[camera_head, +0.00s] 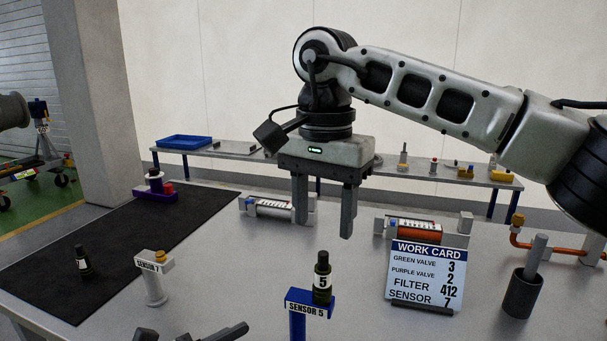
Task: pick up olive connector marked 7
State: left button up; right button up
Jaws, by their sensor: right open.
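A dark olive connector (84,263) with a white label stands upright on the black mat at left; its number is too small to read. Another olive connector (322,278), marked 5, stands on the blue post labelled SENSOR 5 (298,316) at front centre. My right gripper (324,228) is open and empty, fingers pointing down. In the picture it is above the SENSOR 5 post and well to the right of the connector on the mat. Dark finger-like parts at the bottom edge appear to be my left gripper (190,335), mostly cut off.
A white sensor post (154,283) with a brass-coloured top stands right of the mat (125,250). A work card (425,275) lists sensor 7. A dark cup (522,293) holds a grey rod. Cylinder units stand behind; a purple holder (155,193) is at the mat's far end.

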aim_at(86, 271)
jog(key=k, duration=1)
